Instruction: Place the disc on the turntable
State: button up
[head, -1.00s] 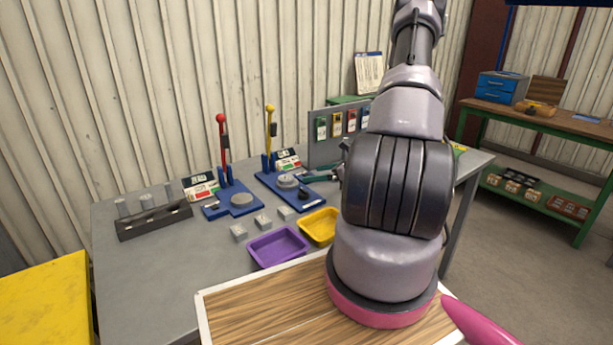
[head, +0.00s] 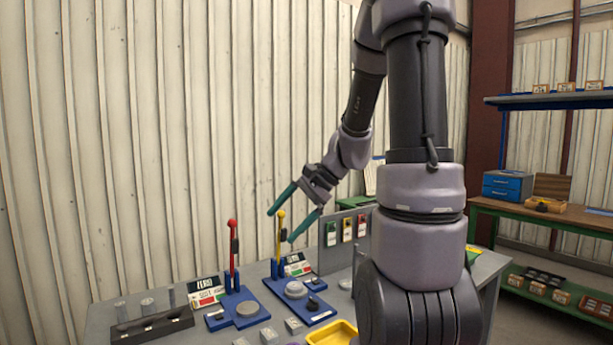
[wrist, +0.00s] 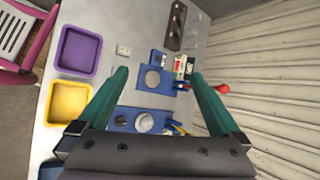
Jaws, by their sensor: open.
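My gripper (head: 281,226) is open and empty, raised above the bench with its teal fingers spread. In the wrist view, the fingers (wrist: 160,76) point down toward the bench from well above it. A flat grey round plate (head: 247,308) sits on the left blue base, by the red-knobbed lever; it also shows in the wrist view (wrist: 152,78). A lighter, stepped grey round piece (head: 296,290) sits on the right blue base, by the yellow-knobbed lever; it also shows in the wrist view (wrist: 145,122). I cannot tell which is the disc and which the turntable.
A purple tray (wrist: 78,52) and yellow tray (wrist: 68,103) lie at the bench front, near small grey blocks (head: 269,334). A dark rack (head: 153,327) stands at the left. Upright levers (head: 233,250) and a grey panel with coloured cards (head: 346,232) rise from the bench.

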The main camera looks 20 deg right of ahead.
jog(key=s+r+n+t+h, duration=0.3)
jog(key=s+r+n+h, duration=0.2)
jog(key=s+r+n, duration=0.3)
jog(key=s+r, duration=0.4)
jog(key=s, duration=0.1)
jog(key=shift+s+a+r+t+h, duration=0.2)
jog(key=shift+r+t+h, duration=0.1)
jog(key=shift+r+t, duration=0.1)
dwell(0.4)
